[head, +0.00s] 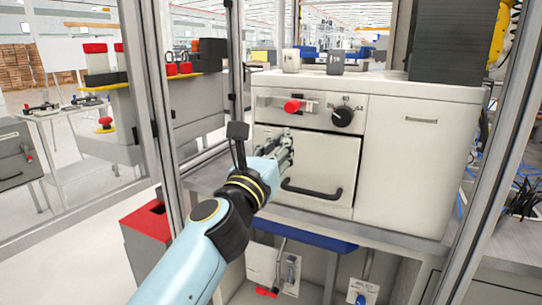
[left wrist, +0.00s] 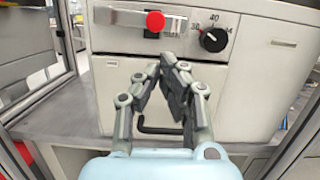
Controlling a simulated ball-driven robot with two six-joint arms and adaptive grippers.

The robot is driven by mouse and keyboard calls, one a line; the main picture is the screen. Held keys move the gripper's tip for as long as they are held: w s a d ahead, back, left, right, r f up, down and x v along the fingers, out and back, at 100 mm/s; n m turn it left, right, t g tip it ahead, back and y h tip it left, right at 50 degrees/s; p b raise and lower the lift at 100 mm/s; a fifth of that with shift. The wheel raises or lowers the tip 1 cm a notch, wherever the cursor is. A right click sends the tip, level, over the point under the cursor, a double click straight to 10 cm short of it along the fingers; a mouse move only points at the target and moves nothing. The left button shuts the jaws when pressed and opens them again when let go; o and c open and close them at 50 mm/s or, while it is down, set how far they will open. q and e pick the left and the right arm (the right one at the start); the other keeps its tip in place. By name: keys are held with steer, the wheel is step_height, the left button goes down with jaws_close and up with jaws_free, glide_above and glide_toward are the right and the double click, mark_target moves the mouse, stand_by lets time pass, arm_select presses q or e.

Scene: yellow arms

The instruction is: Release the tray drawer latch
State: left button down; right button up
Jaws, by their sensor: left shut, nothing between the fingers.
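A white machine (head: 420,160) has a drawer front (head: 330,165) with a black bar handle (head: 312,192). Above the drawer, a latch with a red knob (head: 292,106) sits on a metal plate. The knob also shows in the left wrist view (left wrist: 155,21), at the right part of a light bar. My left gripper (head: 284,140) is shut and empty in front of the drawer's upper left, below the knob and apart from it in the picture. My right gripper is not in view.
A black dial (head: 343,117) is right of the latch. Two cups (head: 291,60) and a dark stack (head: 454,40) stand on the machine's top. Metal frame posts (head: 153,90) flank the opening.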

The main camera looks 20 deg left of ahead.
arm_select(q)
steer(key=v, duration=0.5)
steer(key=shift+s, duration=0.15)
steer(key=s+f+m+g+h+b, duration=0.1)
steer(key=s+f+m+g, duration=0.25)
steer(key=f, duration=0.95)
steer(key=s+f+m+g+b, duration=0.15)
steer(key=f+m, duration=0.25)
steer(key=f, duration=0.9)
steer(key=s+a+f+m+g, duration=0.1)
steer(key=s+f+m+g, duration=0.25)
steer(key=s+f, duration=0.4)
steer(key=s+a+f+m+g, duration=0.15)
steer(key=s+f+m, duration=0.3)
steer(key=f, duration=0.65)
steer(key=s+a+f+m+g, duration=0.2)
steer(key=s+f+m, duration=0.4)
steer(key=s, duration=0.5)
steer(key=s+a+f+m+g+y, duration=0.1)
steer(key=s+a+f+m+g, duration=0.2)
steer(key=s+f+m, duration=0.3)
steer(key=s+a+f+m+g+y, duration=0.1)
steer(key=s+a+f+m+g, duration=0.2)
steer(key=s+m, duration=0.6)
steer(key=s+f+g, duration=0.2)
steer(key=s+f, duration=0.1)
steer(key=s, duration=0.4)
